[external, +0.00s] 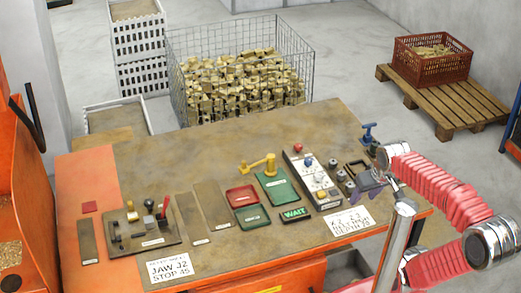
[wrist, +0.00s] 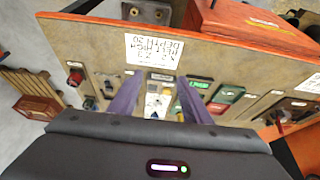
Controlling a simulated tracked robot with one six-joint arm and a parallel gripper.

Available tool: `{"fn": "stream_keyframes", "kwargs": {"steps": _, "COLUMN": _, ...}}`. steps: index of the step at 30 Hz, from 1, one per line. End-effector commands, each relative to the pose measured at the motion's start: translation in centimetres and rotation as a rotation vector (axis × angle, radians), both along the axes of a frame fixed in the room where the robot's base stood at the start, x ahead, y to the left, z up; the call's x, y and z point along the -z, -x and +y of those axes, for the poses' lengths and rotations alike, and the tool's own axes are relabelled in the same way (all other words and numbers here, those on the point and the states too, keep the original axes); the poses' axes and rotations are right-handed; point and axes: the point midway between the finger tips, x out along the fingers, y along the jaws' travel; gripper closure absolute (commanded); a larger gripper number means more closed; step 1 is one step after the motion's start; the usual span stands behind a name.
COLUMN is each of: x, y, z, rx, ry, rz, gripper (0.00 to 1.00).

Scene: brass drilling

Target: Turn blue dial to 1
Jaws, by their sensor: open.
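My gripper (external: 368,181) is to the right of that panel, over the bench's right end, apart from the dial. In the wrist view my gripper (wrist: 160,80) has its two purple fingers spread with nothing between them. The panel (wrist: 157,103) shows beyond and between the fingers there. The dial's number marks are too small to read.
Small grey knobs (external: 341,175) and a blue-handled vice-like fitting (external: 368,134) stand near my gripper. A wire cage (external: 240,75) of brass pieces stands behind the bench.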

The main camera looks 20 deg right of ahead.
Motion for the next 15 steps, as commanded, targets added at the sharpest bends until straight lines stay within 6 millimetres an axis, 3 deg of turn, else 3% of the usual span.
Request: {"fn": "stream_keyframes", "kwargs": {"steps": 15, "x": 0.1, "y": -8.3, "z": 0.3, "rx": -0.019, "ry": 0.005, "rz": 0.138, "gripper": 0.56}}
